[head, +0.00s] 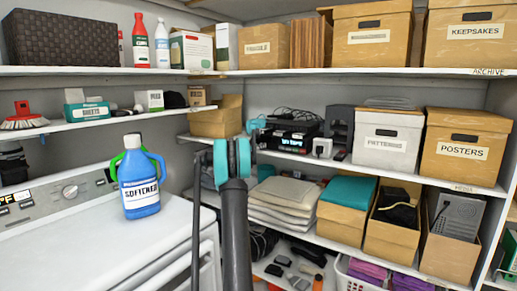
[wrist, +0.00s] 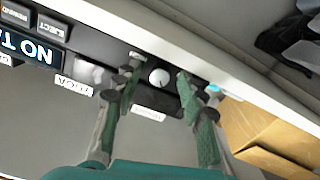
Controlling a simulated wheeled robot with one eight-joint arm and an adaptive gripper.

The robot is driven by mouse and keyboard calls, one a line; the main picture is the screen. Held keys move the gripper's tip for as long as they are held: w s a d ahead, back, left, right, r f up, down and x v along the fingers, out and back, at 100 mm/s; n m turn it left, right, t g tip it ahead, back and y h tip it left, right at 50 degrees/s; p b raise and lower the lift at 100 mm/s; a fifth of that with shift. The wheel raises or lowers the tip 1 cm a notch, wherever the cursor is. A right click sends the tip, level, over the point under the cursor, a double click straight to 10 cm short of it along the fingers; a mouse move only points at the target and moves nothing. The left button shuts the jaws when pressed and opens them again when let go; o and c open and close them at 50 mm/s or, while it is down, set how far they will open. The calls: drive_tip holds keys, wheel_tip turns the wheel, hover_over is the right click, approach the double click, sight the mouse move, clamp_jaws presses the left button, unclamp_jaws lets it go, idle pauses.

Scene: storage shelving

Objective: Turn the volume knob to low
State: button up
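A round pale knob (wrist: 159,77) sits on the dark front panel of a black device (head: 297,134), which shows on the middle shelf in the head view. My gripper (wrist: 159,72) is open in the wrist view, its two green fingers on either side of the knob with space between. I cannot tell whether either finger touches the panel. A white label (wrist: 148,113) near the knob is too blurred to read, as is the knob's pointer. In the head view my gripper's teal part (head: 256,124) is just left of the device; the fingertips are not clear there.
Further controls and a lit display (wrist: 28,48) sit left of the knob in the wrist view. A cardboard box (wrist: 265,140) is close on the right there. In the head view a white unit (head: 322,147) stands right of the device, and folded cloths (head: 283,195) lie below.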

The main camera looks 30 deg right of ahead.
drive_tip(key=shift+a, duration=0.1)
drive_tip(key=v, duration=1.2)
drive_tip(key=s+a+m, duration=0.2)
drive_tip(key=a+m, duration=0.2)
drive_tip(key=a, duration=0.1)
drive_tip(key=x, duration=1.7)
drive_tip(key=shift+d, duration=0.2)
drive_tip(key=shift+c, duration=0.6)
clamp_jaws()
